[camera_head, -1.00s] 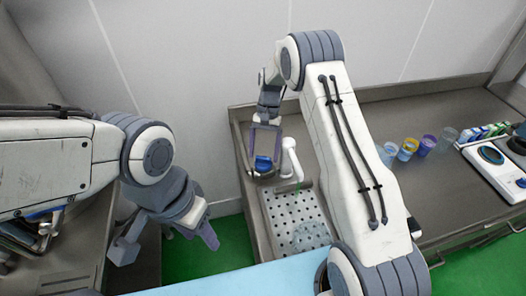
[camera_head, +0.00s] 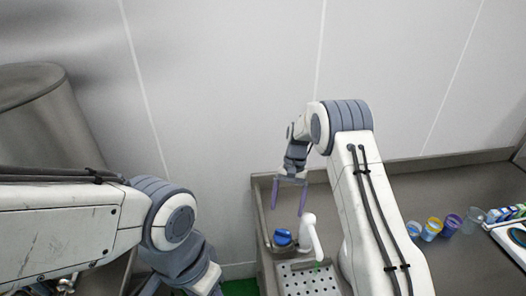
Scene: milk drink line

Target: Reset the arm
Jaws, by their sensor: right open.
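My right gripper (camera_head: 289,197) hangs over the back left corner of the steel counter (camera_head: 425,185). Its two purple fingers are apart with nothing between them. A blue-topped object (camera_head: 282,237) sits on the counter below the fingers, apart from them. My left arm comes in from the left, and its wrist (camera_head: 185,270) is low in the picture; the left fingers are out of the picture.
A white tap (camera_head: 311,238) stands by the perforated drain plate (camera_head: 297,281), close to my right gripper. Several cups (camera_head: 432,229) stand to the right, near small cartons (camera_head: 508,212). A large metal cylinder (camera_head: 40,110) stands at the left. The wall is behind.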

